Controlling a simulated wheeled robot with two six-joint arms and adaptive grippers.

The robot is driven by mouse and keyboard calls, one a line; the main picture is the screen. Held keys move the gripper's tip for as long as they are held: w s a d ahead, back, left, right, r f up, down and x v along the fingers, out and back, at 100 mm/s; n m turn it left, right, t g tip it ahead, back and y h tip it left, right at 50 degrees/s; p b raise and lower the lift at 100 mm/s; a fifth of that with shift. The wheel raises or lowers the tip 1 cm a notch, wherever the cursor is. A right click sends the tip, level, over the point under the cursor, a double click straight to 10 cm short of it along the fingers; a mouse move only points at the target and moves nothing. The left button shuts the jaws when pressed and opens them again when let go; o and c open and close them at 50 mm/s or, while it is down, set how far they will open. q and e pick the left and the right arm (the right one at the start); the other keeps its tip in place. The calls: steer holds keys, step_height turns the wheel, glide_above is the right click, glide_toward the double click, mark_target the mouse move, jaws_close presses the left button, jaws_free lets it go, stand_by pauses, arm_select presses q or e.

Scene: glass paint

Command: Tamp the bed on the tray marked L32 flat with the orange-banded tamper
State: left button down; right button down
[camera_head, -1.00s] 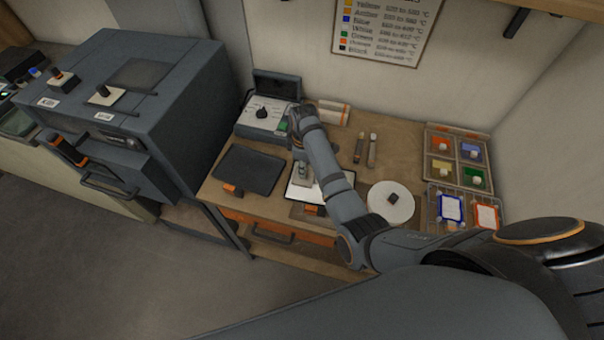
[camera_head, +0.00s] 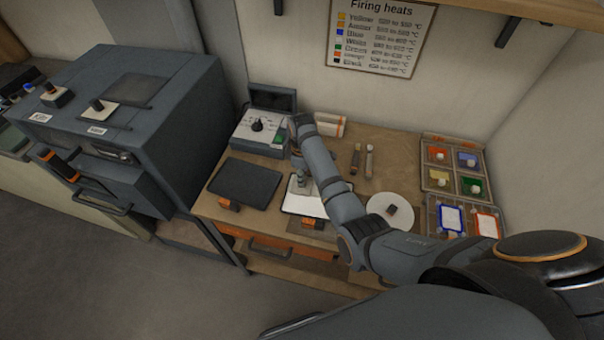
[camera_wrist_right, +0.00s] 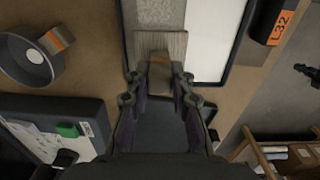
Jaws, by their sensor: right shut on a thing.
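The tray marked L32 (camera_head: 288,208) lies near the front of the bench, with a white bed (camera_wrist_right: 215,42) inside its dark rim. Its orange L32 tag (camera_wrist_right: 278,27) shows in the right wrist view. A grey speckled strip (camera_wrist_right: 155,12) runs beside the white area. My right gripper (camera_wrist_right: 160,78) is shut on the tamper, whose wooden block (camera_wrist_right: 160,43) is over the strip's near end. I cannot tell whether the block presses on the bed. In the head view my right gripper (camera_head: 299,170) is over the tray's back part. My left gripper is not in view.
A dark tray (camera_head: 245,183) lies left of L32, a controller box (camera_head: 258,130) behind. A white disc (camera_head: 385,222) with a dark cube stands to the right, and paint boxes (camera_head: 452,168) farther right. A kiln (camera_head: 125,125) stands at far left.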

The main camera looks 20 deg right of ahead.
steer(key=shift+f, duration=0.25)
stand_by(0.5)
steer(key=shift+s+f+p, duration=0.15)
steer(key=shift+s+p, duration=0.05)
steer(key=shift+p, duration=0.2)
stand_by(0.9)
steer(key=shift+w+r+p, duration=0.15)
steer(key=shift+r+p, duration=0.8)
steer(key=shift+r, duration=0.25)
steer(key=shift+s+d, duration=0.5)
steer(key=shift+d, duration=0.4)
steer(key=shift+s+d, duration=0.55)
steer(key=shift+d, duration=0.35)
steer(key=shift+s+d, duration=0.5)
steer(key=shift+d, duration=0.4)
